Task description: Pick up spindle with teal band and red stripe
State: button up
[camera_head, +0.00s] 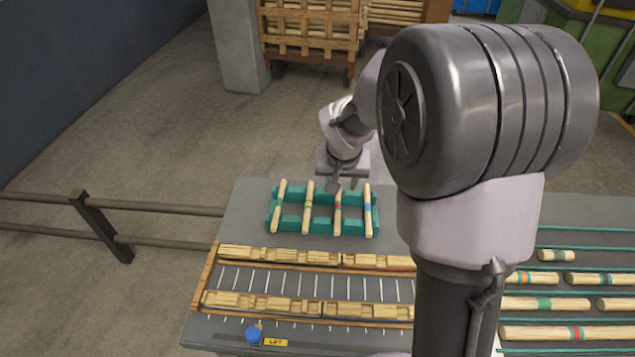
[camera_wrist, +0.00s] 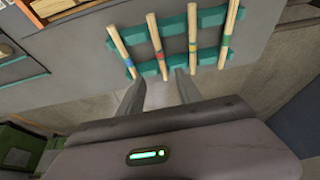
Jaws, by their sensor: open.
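A pale wood spindle with a red mark (camera_head: 338,206) lies across the teal rack (camera_head: 322,224), third from the left in the head view. Any teal on its band is hard to tell at this size. In the wrist view the red-marked spindle (camera_wrist: 156,44) is second from the left, its near end between the fingertips in the picture. My gripper (camera_wrist: 160,84) is open and empty. In the head view my gripper (camera_head: 340,184) is at the rack's far side, near this spindle's far end; contact cannot be told.
More banded spindles, one with teal and red (camera_head: 540,332), lie in slots at right.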

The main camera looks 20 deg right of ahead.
jog(key=b, duration=0.2)
send_over(338, 206)
jog(key=s, duration=0.2)
jog(key=f, duration=0.8)
jog(key=shift+s+a, duration=0.1)
jog(key=shift+a, duration=0.25)
jog(key=b+x, duration=0.2)
jog(key=x, duration=0.1)
jog(key=b+x, duration=0.1)
jog(key=x, duration=0.1)
jog(key=shift+s+a+f, duration=0.2)
jog(key=shift+s+a, duration=0.1)
jog(key=shift+s, duration=0.1)
jog(key=shift+w+f, duration=0.25)
jog(key=shift+f, duration=0.05)
jog(key=shift+r, duration=0.15)
jog(key=shift+c, duration=0.2)
grip_shut()
